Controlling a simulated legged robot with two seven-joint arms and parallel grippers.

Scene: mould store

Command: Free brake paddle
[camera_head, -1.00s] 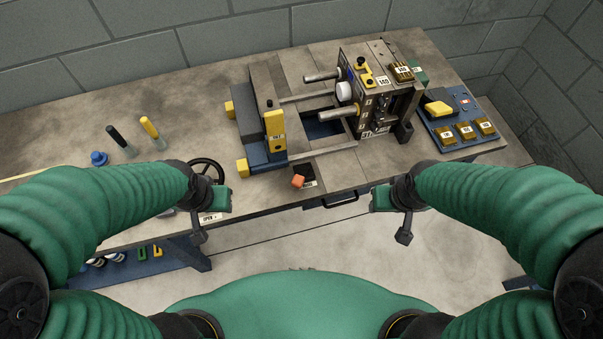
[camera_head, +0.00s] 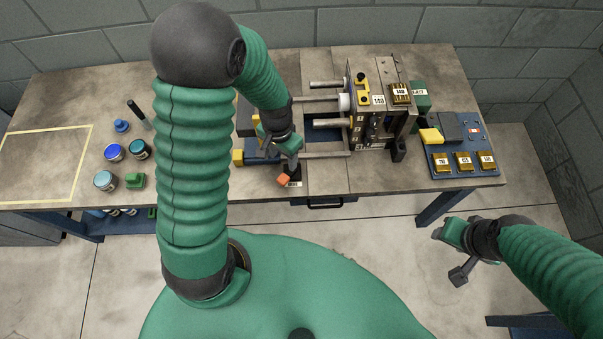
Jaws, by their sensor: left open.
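The orange brake paddle (camera_head: 284,180) sits at the front edge of the bench, beside a small, partly hidden white label (camera_head: 295,183). My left gripper (camera_head: 289,158) is open and points down just above and behind the paddle. It looks close to the paddle, but I cannot tell whether they touch. My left arm covers part of the machine's left side, including most of the yellow-and-blue clamp end. My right gripper (camera_head: 446,236) hangs in front of the bench, away from it, at the right; its jaw state is unclear.
The mould machine (camera_head: 375,115) with rods stands behind the paddle. A blue tray (camera_head: 440,172) with several brass blocks lies at the right. Several jars, including a blue-lidded one (camera_head: 114,152), stand at the left. A yellow-taped area (camera_head: 88,150) at the far left is empty.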

